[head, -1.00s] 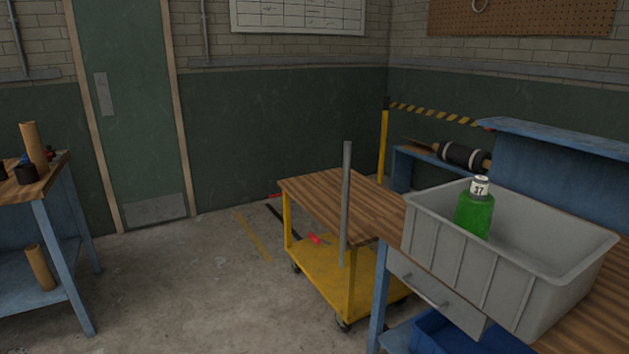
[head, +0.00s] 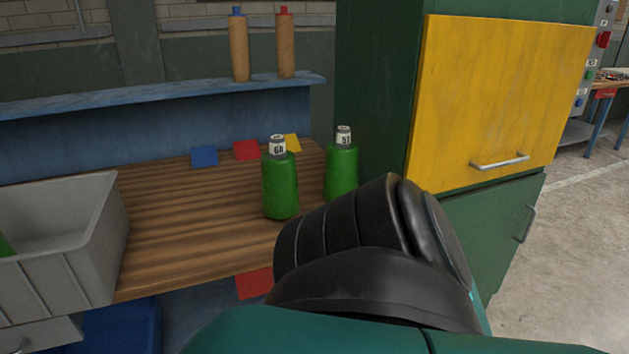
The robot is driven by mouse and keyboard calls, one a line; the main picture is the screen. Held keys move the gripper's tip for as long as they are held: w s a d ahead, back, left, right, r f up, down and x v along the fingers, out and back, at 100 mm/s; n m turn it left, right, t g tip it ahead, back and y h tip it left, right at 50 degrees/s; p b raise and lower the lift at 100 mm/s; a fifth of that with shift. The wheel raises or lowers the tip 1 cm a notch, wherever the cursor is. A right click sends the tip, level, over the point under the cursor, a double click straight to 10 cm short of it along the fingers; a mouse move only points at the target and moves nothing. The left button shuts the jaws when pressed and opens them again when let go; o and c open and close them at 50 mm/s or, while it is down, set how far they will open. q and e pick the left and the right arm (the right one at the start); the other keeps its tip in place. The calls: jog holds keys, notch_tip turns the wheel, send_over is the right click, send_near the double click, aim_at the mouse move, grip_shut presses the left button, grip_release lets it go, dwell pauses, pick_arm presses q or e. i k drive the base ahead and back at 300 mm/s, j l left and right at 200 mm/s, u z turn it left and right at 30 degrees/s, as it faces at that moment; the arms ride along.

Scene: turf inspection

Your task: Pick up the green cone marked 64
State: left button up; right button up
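The green cone marked 64 (head: 280,185) stands upright on the wooden workbench (head: 190,225). A second green cone (head: 342,172), whose label seems to read 57 or 51, stands just right of it and a little farther back. A black and teal arm link of mine fills the lower middle and covers the bench's front right part, close in front of both cones. Neither gripper shows in the head view.
A grey bin (head: 95,255) stands at the bench's left, with a bit of green inside. Blue, red and yellow squares lie at the back. A shelf (head: 150,97) holds two brown tubes. A green cabinet with a yellow door (head: 500,95) stands right.

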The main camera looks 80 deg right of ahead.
aim_at(280, 199)
jog(key=z, duration=2.3)
